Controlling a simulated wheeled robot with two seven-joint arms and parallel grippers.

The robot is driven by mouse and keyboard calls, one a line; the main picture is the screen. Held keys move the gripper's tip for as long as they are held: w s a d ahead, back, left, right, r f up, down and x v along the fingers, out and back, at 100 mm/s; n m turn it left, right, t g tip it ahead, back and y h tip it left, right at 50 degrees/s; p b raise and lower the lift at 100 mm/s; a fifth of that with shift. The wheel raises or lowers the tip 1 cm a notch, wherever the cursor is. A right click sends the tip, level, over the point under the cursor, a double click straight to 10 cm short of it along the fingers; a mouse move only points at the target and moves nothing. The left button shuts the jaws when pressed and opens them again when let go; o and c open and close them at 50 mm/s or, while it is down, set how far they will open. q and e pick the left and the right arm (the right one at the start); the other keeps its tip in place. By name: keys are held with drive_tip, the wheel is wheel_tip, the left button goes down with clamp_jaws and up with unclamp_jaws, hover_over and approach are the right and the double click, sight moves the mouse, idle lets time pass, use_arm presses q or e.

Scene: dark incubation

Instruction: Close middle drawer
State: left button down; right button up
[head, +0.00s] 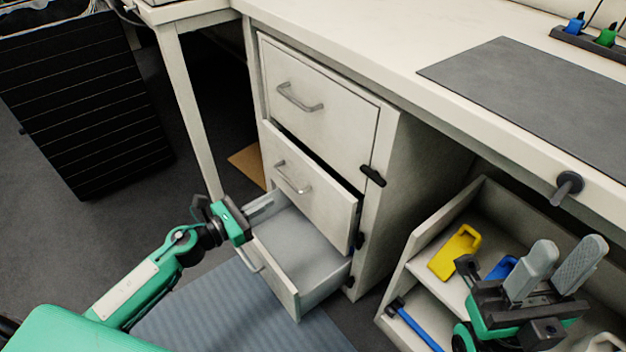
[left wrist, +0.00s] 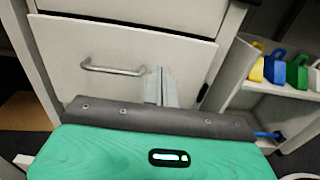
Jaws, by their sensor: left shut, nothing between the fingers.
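The white drawer cabinet has three stacked drawers. The middle drawer (head: 325,198) is partly open, with its front standing out from the cabinet and a dark gap along its top. Its metal handle (head: 290,179) is on the front. My left gripper (head: 268,204) is shut and empty, just below and left of the middle drawer's front, above the open bottom drawer. In the left wrist view its fingers (left wrist: 160,86) point at a drawer front (left wrist: 190,62), right of and below the handle (left wrist: 112,68); I cannot tell whether they touch. My right gripper (head: 571,255) is open and empty at the lower right.
The bottom drawer (head: 318,270) is pulled out further and looks empty. The top drawer (head: 325,100) looks shut. A shelf unit (head: 425,232) at the right holds a yellow item (head: 452,255) and blue items. The desk top (head: 370,45) overhangs the cabinet.

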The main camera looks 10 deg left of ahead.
sight(317, 173)
use_arm(q)
drive_tip(key=x, duration=1.3)
drive_tip(key=shift+w+d, duration=0.1)
drive_tip(key=shift+w, duration=0.05)
drive_tip(key=x, duration=0.4)
drive_tip(key=shift+r, duration=0.25)
